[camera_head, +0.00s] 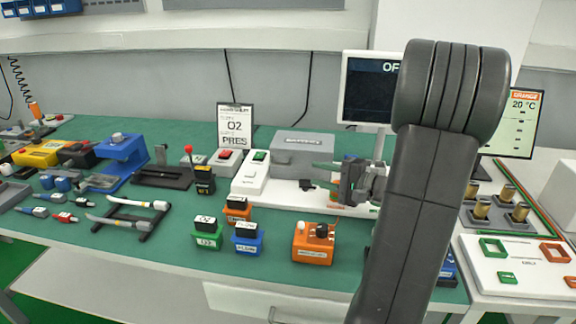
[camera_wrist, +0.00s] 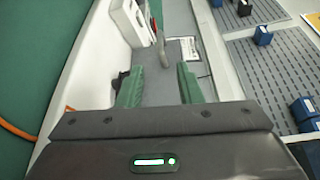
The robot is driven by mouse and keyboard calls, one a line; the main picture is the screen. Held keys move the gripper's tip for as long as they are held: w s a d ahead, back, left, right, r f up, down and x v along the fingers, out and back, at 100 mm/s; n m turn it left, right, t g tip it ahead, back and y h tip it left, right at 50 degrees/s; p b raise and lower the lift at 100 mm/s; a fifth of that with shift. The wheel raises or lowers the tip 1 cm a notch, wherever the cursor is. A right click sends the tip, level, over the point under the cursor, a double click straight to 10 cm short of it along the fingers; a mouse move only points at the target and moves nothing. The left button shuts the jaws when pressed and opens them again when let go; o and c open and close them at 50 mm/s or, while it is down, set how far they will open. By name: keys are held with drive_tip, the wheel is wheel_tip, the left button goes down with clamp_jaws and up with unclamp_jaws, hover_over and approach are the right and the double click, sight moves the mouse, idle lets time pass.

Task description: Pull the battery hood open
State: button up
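My gripper (camera_head: 318,178) is at the hood's front right in the head view, pointing left. Its two green-padded fingers are well apart with nothing between them in the wrist view (camera_wrist: 160,86). I cannot tell whether they touch the hood.
A white switch box (camera_head: 251,173) with a green rocker stands left of the hood. An orange block (camera_head: 313,243) with knobs sits in front. A monitor (camera_head: 369,90) stands behind my arm. Small labelled blocks (camera_head: 208,232) stand front left. Bare green bench lies between them.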

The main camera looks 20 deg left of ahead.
sight(284, 166)
drive_tip(key=a, duration=0.3)
drive_tip(key=w+a, duration=0.1)
drive_tip(key=a, duration=0.3)
drive_tip(key=a+f, duration=0.1)
drive_tip(key=a, duration=0.3)
drive_tip(key=shift+w+a+p, duration=0.2)
drive_tip(key=shift+w+p, duration=0.1)
drive_tip(key=shift+w, duration=0.1)
clamp_jaws()
